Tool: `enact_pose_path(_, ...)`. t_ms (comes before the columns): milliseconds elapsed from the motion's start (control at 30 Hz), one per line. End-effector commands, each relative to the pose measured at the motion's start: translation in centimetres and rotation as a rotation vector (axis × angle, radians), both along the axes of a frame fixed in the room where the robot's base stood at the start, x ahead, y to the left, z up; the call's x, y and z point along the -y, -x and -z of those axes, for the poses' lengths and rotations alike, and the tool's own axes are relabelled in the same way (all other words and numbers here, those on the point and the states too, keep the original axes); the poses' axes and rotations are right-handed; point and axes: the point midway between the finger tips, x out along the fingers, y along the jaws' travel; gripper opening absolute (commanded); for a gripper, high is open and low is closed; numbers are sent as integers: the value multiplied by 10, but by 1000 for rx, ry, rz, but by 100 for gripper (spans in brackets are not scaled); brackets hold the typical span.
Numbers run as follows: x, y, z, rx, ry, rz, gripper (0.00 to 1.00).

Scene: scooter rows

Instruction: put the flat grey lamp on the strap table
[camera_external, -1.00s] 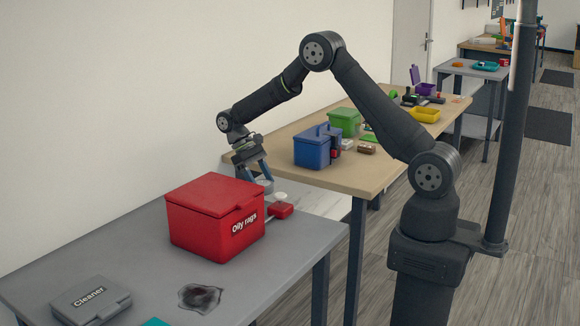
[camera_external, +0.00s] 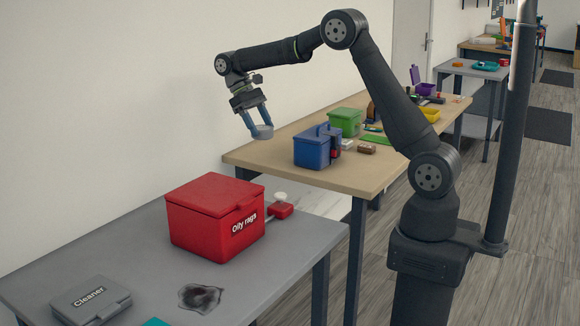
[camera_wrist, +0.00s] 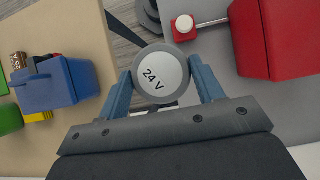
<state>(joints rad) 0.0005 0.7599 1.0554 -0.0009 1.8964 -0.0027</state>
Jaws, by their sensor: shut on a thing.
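My gripper (camera_external: 259,124) is shut on a flat round grey lamp (camera_external: 262,132). It holds the lamp in the air above the gap between the grey near table (camera_external: 140,250) and the wooden table (camera_external: 268,172). In the wrist view the lamp (camera_wrist: 160,80) sits between the two blue fingers, its pale face marked "24 V" toward the camera. I cannot tell from these views which table is the strap table.
A red "Oily rags" box (camera_external: 205,230) and a grey "Cleaner" case (camera_external: 90,302) stand on the near table, with a dark stain (camera_external: 201,297). Blue (camera_external: 312,150) and green (camera_external: 344,122) boxes and small items stand on the wooden table. A farther grey table (camera_external: 462,68) holds a few things.

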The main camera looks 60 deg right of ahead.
Motion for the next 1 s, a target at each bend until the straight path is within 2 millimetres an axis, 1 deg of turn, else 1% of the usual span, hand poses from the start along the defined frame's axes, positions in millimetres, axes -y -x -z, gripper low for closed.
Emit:
enact_pose_path(33, 11, 5, 1, -2, 0, -11, 36)
enact_pose_path(167, 36, 15, 0, -1, 1, -54, 36)
enact_pose_path(267, 60, 27, -1, -1, 2, -97, 36)
enact_pose_path(367, 88, 44, -3, -1, 1, -156, 36)
enact_pose_path(467, 123, 68, -4, -2, 1, -239, 36)
enact_pose_path(500, 138, 80, -5, -2, 2, -279, 36)
enact_pose_path(567, 161, 101, -6, -3, 3, -347, 36)
enact_pose_path(600, 176, 115, -6, -3, 3, -393, 36)
enact_pose_path(667, 195, 136, -7, -2, 4, -464, 36)
enact_pose_path(700, 206, 150, -7, -2, 4, -510, 36)
enact_pose_path(767, 222, 170, -7, -2, 5, -579, 36)
enact_pose_path(800, 231, 184, -7, -2, 5, -624, 36)
enact_pose_path(900, 250, 216, -6, -3, 5, -736, 36)
enact_pose_path(1000, 264, 246, -4, -4, 6, -835, 36)
